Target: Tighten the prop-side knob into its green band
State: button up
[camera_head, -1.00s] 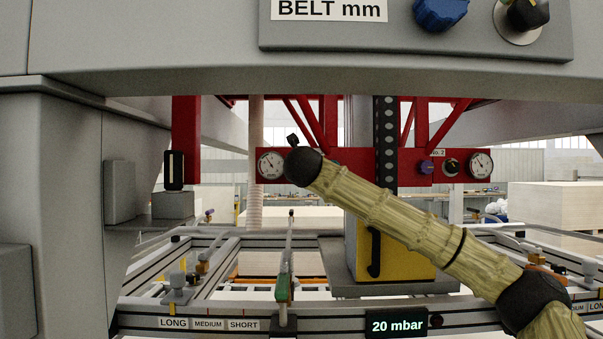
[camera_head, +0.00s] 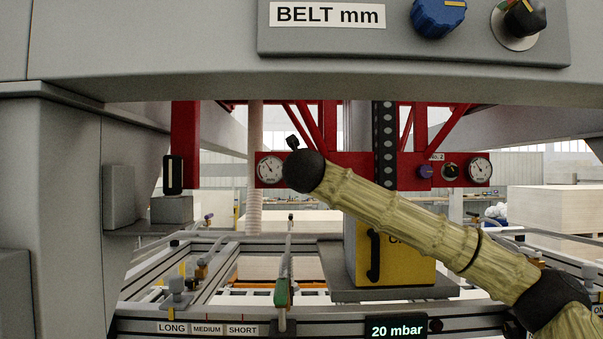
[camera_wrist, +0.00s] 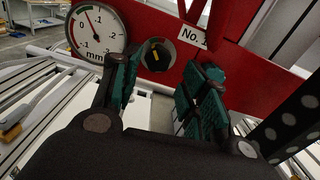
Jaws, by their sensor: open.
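In the wrist view, a black knob (camera_wrist: 156,54) with a yellow pointer mark sits on the red beam (camera_wrist: 232,92), right of a round gauge (camera_wrist: 97,30) and left of a "No. 1" label (camera_wrist: 193,38). My gripper (camera_wrist: 165,80) is open. Its two teal-padded fingers stand apart, with the knob beyond and between their tips, and nothing is held. In the head view, my arm's dark end hides the knob and most of the gripper. The left gauge (camera_head: 270,168) shows beside it.
Another black knob (camera_head: 451,171), a purple knob (camera_head: 426,171) and a gauge (camera_head: 480,169) sit on the beam's right part. A panel above carries a blue knob (camera_head: 438,17) and a black knob (camera_head: 524,18). A perforated dark column (camera_head: 385,145) stands right of my arm's end.

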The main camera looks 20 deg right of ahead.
jog(key=v, duration=0.6)
jog(key=shift+s, duration=0.35)
